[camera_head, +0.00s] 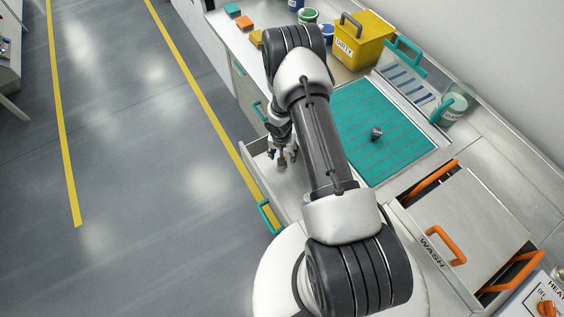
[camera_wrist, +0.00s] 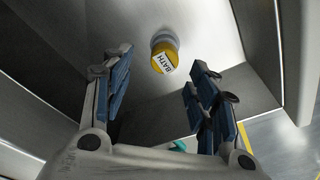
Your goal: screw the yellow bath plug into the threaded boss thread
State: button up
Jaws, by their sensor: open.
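The yellow bath plug (camera_wrist: 170,48) shows in the wrist view with a white label reading BATH. It sits on the bare metal floor of a drawer, with a grey round part at its far end. My gripper (camera_head: 284,160) is open and points down into the open drawer (camera_head: 312,152) in the head view. In the wrist view the plug appears between and beyond my two blue-padded fingers, with no finger touching it. The plug is not visible in the head view. I cannot make out the threaded boss for certain in either view.
A teal mat (camera_head: 365,160) on the counter holds a small dark metal part (camera_head: 376,133). A yellow bin (camera_head: 361,43) and several tubs stand behind. A WASH basin with a metal lid (camera_head: 466,225) is at right. Drawer walls surround my gripper; open floor lies left.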

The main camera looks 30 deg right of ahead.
jog(key=f, duration=0.3)
jog(key=w+f, duration=0.1)
jog(key=f, duration=0.1)
jog(key=shift+f+b, duration=0.2)
jog(key=shift+b, duration=0.2)
jog(key=shift+c, duration=0.5)
jog(key=c, duration=1.1)
